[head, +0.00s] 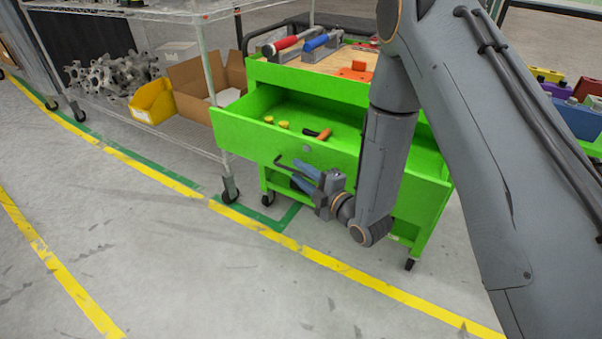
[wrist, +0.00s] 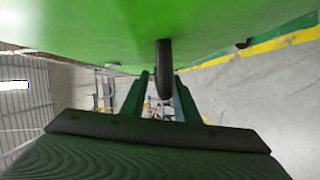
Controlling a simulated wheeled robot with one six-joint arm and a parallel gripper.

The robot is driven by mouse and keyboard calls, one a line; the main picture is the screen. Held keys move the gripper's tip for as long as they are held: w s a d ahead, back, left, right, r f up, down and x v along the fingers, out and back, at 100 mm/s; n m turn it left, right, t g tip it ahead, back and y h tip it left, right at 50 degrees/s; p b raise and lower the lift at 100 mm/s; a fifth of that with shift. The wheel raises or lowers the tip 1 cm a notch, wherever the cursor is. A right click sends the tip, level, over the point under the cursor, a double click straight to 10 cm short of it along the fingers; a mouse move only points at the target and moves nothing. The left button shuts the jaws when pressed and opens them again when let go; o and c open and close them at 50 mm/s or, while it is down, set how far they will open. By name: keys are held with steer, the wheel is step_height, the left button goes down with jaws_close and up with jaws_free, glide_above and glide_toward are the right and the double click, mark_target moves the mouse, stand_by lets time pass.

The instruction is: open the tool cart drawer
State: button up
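The green tool cart (head: 345,91) stands in the middle of the head view. Its top drawer (head: 270,137) is pulled well out, and its inside shows yellow round items and an orange-and-black tool. A dark bar handle (head: 281,162) sits on the drawer front; it also shows in the wrist view (wrist: 165,62). My gripper (head: 294,171) is at the handle, its two bluish fingers apart. In the wrist view my gripper (wrist: 162,76) has one finger on each side of the handle, with narrow gaps showing. Contact with the handle cannot be made out.
A wire shelf (head: 190,120) with a yellow bin (head: 153,102) and a cardboard box (head: 205,84) stands left of the cart. Red and blue tools lie on the cart top. Coloured bins (head: 575,118) stand at the right. The floor in front is clear.

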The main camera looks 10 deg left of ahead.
steer(key=v, duration=0.7)
steer(key=shift+s+d, duration=0.3)
stand_by(0.4)
